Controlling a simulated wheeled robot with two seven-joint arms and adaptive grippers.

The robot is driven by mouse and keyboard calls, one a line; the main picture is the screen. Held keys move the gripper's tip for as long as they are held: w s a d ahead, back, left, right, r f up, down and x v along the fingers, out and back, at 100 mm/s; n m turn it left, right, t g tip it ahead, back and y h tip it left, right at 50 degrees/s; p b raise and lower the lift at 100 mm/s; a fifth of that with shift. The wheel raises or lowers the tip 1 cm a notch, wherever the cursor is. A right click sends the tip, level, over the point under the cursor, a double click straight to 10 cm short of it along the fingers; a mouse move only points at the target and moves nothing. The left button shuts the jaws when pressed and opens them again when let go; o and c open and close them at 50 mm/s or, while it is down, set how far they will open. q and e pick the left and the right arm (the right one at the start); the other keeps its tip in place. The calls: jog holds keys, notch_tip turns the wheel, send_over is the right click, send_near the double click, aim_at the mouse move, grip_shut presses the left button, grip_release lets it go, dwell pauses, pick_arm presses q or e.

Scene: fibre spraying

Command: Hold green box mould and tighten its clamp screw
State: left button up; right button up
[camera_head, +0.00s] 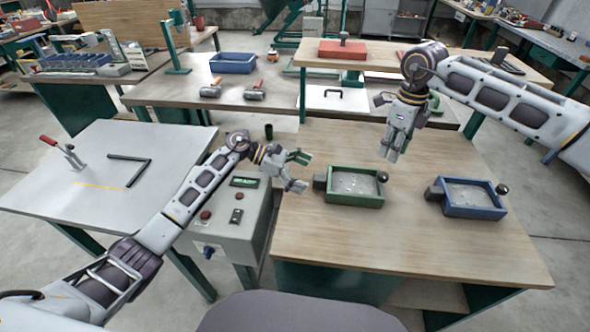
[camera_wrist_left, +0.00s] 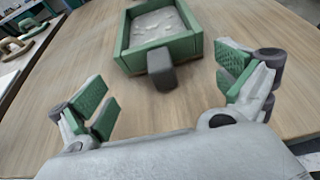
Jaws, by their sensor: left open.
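The green box mould (camera_head: 354,200) sits on the wooden workbench, an open box with pale filling. It has a dark block on its left side and a dark round knob, the clamp screw (camera_head: 382,177), at its right. My left gripper (camera_head: 303,172) is open and empty, just left of the mould and apart from it. In the left wrist view the mould (camera_wrist_left: 158,48) lies ahead, its dark block (camera_wrist_left: 161,68) facing the open fingers (camera_wrist_left: 165,95). My right gripper (camera_head: 390,155) hangs above the bench, behind and right of the mould; its fingers look close together and hold nothing visible.
A blue box mould (camera_head: 472,212) stands to the right on the same workbench (camera_head: 420,255). A grey control box (camera_head: 228,225) with buttons is left of the bench. A grey table (camera_head: 70,190) stands further left. The front of the workbench is clear.

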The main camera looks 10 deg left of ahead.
aim_at(321, 180)
pick_arm(q)
jog(key=shift+x, duration=2.9)
grip_shut()
